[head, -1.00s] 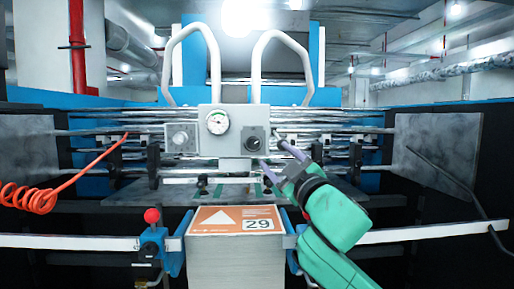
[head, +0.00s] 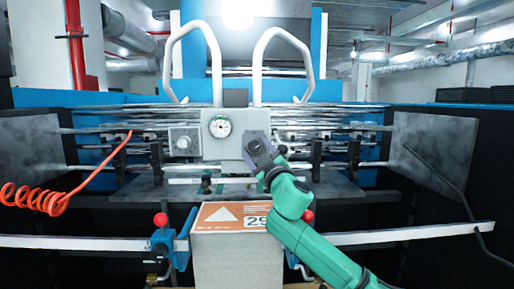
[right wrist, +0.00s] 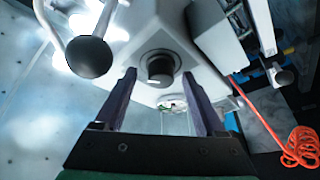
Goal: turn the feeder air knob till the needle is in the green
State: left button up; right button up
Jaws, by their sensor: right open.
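A grey control box (head: 232,153) at the centre of the head view carries a round white gauge (head: 220,124); its needle is too small to read. A dark round knob sits right of the gauge, mostly behind my right gripper (head: 257,146). In the right wrist view the dark knob (right wrist: 160,68) shows between the two fingertips of my right gripper (right wrist: 160,76), which is open with a gap on both sides. The gauge (right wrist: 172,103) shows there at a steep slant. My left gripper is not in view.
A second, light knob (head: 183,142) is left of the gauge. A paper stack (head: 236,262) with an orange label stands below. White tube handles rise behind the box. An orange coiled hose (head: 35,198) hangs left. A dark ball (right wrist: 90,57) is near the left finger.

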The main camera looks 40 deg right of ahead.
jog(key=shift+d+f, duration=0.1)
jog(key=shift+f, duration=0.05)
grip_shut()
jog(key=shift+w, duration=0.1)
